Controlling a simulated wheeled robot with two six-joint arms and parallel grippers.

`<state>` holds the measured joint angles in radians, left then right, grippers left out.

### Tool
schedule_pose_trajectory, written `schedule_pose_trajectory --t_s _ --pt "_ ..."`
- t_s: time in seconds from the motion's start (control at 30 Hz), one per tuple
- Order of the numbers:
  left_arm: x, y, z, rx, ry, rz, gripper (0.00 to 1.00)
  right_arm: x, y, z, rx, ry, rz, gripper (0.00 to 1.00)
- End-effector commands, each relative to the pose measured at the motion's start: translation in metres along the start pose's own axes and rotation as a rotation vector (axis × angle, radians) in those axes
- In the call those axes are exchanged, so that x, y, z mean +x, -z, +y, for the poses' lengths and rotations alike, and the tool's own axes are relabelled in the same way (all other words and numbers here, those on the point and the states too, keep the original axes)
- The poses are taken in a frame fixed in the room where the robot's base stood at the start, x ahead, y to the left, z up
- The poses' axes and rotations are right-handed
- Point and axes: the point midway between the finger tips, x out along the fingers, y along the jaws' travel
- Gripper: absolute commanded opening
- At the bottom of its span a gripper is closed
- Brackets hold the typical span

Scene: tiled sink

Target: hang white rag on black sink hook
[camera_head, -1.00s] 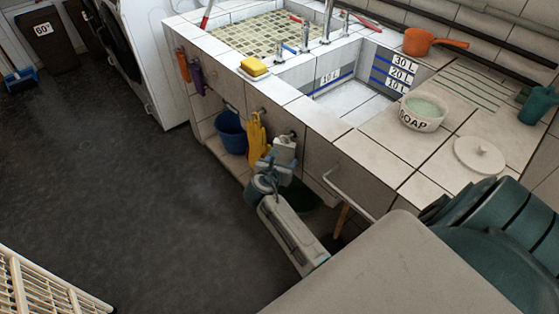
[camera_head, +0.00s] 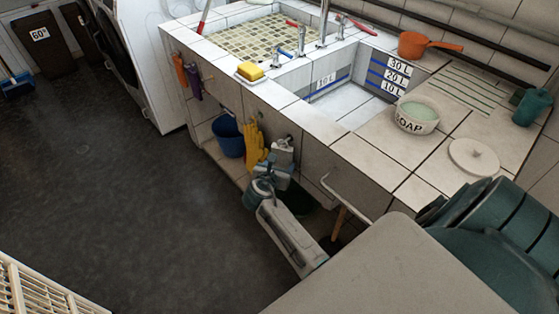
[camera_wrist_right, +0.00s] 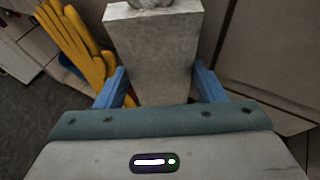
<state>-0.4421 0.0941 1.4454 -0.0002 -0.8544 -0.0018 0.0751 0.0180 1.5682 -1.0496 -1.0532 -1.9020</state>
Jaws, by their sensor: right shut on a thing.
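My right gripper (camera_head: 274,176) is in front of the tiled sink front, to the right of the yellow gloves. It is shut on the white rag (camera_head: 283,152), which stands up out of the jaws. In the right wrist view the rag (camera_wrist_right: 155,45) is a pale grey-white block between the blue fingers (camera_wrist_right: 160,88). A small rounded grey piece (camera_wrist_right: 150,3) shows at the rag's top edge; I cannot tell whether it is the hook or whether they touch. In the head view a small dark hook (camera_head: 290,138) seems to show just above the rag. My left gripper is not in view.
Yellow gloves (camera_head: 254,147) hang just left of the rag, with a blue bucket (camera_head: 228,136) behind them. A towel bar (camera_head: 346,196) juts out to the right. A yellow sponge (camera_head: 250,71) and soap bowl (camera_head: 416,116) stand on the sink top. Open floor lies left.

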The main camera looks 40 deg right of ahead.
Motion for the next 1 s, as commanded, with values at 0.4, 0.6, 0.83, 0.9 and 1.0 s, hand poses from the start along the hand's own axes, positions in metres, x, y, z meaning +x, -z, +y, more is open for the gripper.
schedule_pose_trajectory --t_s 0.4,0.6,0.83,0.9,1.0 --pt "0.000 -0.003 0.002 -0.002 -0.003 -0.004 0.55 0.000 0.001 0.000 0.000 0.000 0.001 0.88" --pt "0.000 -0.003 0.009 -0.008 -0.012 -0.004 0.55 -0.003 0.001 0.000 0.000 0.000 0.002 0.88" --pt "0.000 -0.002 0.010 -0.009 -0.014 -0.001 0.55 -0.039 0.002 0.001 0.003 -0.001 0.005 0.88" --pt "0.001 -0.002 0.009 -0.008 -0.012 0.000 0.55 -0.054 0.002 0.000 0.003 0.000 0.006 0.88" --pt "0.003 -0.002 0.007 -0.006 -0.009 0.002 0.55 -0.074 0.002 0.000 0.003 -0.001 0.005 0.88"
